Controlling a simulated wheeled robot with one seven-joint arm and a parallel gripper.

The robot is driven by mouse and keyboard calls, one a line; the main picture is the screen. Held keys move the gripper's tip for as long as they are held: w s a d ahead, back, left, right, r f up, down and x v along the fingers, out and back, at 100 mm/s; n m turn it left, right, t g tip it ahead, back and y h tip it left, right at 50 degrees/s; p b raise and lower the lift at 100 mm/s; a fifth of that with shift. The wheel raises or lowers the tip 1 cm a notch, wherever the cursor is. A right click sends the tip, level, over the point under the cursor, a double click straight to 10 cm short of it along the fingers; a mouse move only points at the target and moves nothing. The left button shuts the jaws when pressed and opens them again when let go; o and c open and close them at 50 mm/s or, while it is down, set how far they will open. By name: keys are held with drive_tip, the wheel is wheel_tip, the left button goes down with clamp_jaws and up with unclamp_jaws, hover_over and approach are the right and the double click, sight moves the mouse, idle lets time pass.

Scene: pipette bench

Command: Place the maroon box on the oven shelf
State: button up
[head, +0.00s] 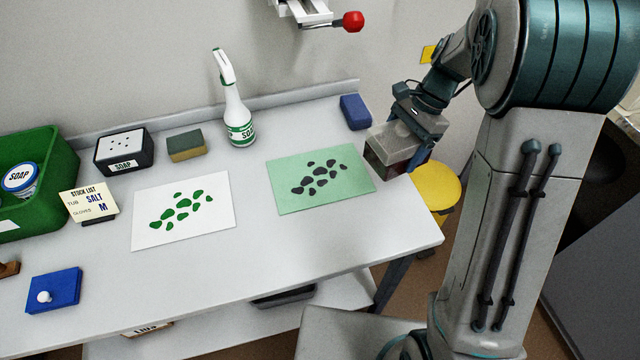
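My gripper (405,145) is at the right end of the white bench, pointing down. A dark maroon box (378,163) sits between its fingers, mostly covered by the grey hand; only a dark reddish side shows. The gripper looks shut on it. The box is beside the green sheet, over or just at the bench's right edge; I cannot tell whether it touches the bench. No oven shelf can be made out in this view.
The bench (340,238) holds a green sheet (285,195), white sheet (222,222), spray bottle (238,118), blue block (355,112), sponge (186,146), soap box (123,152) and green crate (60,160). A yellow stool (440,185) stands right of it. A dark grey unit (600,270) is far right.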

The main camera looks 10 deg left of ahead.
drive_tip(key=shift+s+a+r+m+t+y+b, duration=0.2)
drive_tip(key=shift+a+r+m+b, duration=0.15)
drive_tip(key=shift+m, duration=0.15)
drive_tip(key=shift+s+a+r+m+t+y+b, duration=0.1)
drive_tip(key=shift+a+r+m+t+b, duration=0.2)
drive_tip(key=shift+m, duration=0.2)
drive_tip(key=shift+a, duration=0.3)
hover_over(331, 182)
drive_tip(key=d, duration=0.1)
drive_tip(key=f, duration=0.6)
drive_tip(key=shift+w+d+f, duration=0.2)
drive_tip(key=shift+w+f, duration=0.1)
drive_tip(key=shift+f, duration=2.05)
drive_tip(key=shift+f, duration=0.1)
drive_tip(key=shift+f, duration=0.15)
drive_tip(key=o, duration=1)
drive_tip(key=shift+o, duration=0.2)
